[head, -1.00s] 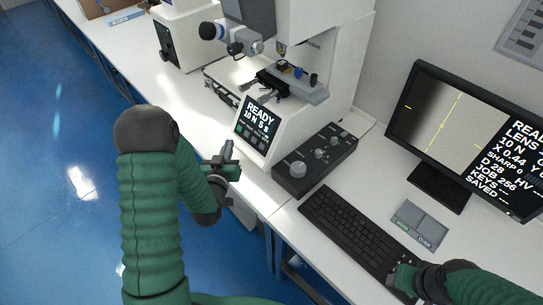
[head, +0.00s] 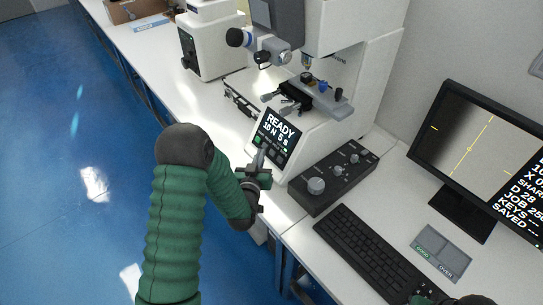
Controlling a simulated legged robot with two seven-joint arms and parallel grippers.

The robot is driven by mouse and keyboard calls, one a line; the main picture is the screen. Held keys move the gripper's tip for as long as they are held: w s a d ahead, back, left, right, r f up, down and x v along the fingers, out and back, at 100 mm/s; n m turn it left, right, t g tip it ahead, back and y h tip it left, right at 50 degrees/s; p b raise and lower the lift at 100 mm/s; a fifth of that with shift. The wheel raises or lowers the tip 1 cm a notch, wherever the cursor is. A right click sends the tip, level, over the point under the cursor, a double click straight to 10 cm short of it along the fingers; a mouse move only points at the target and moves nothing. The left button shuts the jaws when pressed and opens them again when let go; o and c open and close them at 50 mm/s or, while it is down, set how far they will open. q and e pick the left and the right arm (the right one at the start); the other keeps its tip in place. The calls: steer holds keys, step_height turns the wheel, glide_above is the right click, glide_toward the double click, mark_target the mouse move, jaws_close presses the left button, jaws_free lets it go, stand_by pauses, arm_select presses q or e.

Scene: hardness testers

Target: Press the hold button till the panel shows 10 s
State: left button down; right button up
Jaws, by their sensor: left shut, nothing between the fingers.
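The hardness tester's panel (head: 275,138) is a dark screen on the machine's sloped front. It reads READY, 10 N and what looks like 5 s, with a row of small buttons along its lower edge. I cannot read which of these is the hold button. My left gripper (head: 260,158) is shut and empty, its tips pointing up at the panel's lower left part. It covers some of the buttons, and I cannot tell whether the tips touch. Of my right gripper (head: 421,300), only a bit shows at the bottom edge; its jaws cannot be made out.
A black control box with knobs (head: 333,178) stands right of the panel. A keyboard (head: 373,255), a grey two-part tray (head: 441,251) and a monitor (head: 480,150) are further right. The tester's stage (head: 318,98) juts out above the panel. Another white machine (head: 212,45) stands behind.

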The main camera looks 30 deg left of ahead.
arm_select(q)
steer(key=shift+w+d+f, duration=0.3)
steer(key=shift+w+d, duration=0.2)
steer(key=shift+w, duration=0.05)
steer(key=shift+a, duration=0.2)
steer(key=shift+d, duration=0.1)
stand_by(0.5)
stand_by(0.8)
steer(key=shift+w+d+f+b, duration=0.15)
steer(key=shift+w+b, duration=0.15)
steer(key=shift+b, duration=0.15)
steer(key=shift+w+d+f, duration=0.1)
steer(key=shift+w+f, duration=0.1)
steer(key=shift+w, duration=0.05)
stand_by(0.4)
stand_by(0.3)
steer(key=shift+s+a+r, duration=0.25)
steer(key=shift+s+r, duration=0.15)
steer(key=shift+s, duration=0.2)
